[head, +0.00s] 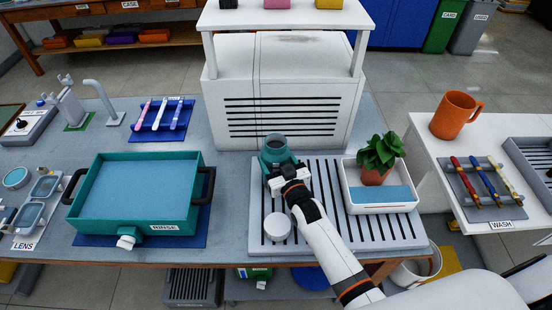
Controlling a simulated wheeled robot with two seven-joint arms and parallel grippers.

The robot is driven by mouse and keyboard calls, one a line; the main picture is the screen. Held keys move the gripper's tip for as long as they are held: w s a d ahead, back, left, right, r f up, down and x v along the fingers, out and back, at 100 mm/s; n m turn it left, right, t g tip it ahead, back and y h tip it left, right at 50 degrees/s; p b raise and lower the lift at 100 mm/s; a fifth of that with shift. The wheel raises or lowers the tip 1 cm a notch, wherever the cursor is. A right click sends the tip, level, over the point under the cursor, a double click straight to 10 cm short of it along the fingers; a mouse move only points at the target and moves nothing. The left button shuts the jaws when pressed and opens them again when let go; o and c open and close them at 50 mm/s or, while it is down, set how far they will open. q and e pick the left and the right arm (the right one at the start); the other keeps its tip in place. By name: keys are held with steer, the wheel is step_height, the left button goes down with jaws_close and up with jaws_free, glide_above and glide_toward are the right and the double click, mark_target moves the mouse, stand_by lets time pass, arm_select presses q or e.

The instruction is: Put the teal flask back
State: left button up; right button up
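The teal flask (275,148) is upright at the back left of the grey slatted rack (325,185), close to the front of the white vented cabinet. Its round open mouth faces up. My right arm comes in from the lower right, and its gripper (276,178) is at the near side of the flask, overlapping its lower body in the picture. The fingertips are hidden, so I cannot tell whether they close on the flask, or whether its base touches the rack. My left gripper is not in view.
A white round lid-like piece (277,226) lies on the rack, left of my forearm. A white tray (382,207) with a potted plant (378,157) stands right. The teal RINSE basin (140,190) is left. The white cabinet (280,95) stands behind the flask.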

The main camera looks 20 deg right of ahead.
steer(key=o, duration=1.6)
steer(key=shift+f, duration=0.15)
steer(key=shift+o, duration=0.2)
steer(key=shift+s+r, duration=0.15)
steer(key=shift+r, duration=0.05)
steer(key=s+d+b, duration=0.1)
steer(key=s, duration=1)
steer(key=shift+s+d, duration=0.15)
steer(key=shift+s, duration=0.25)
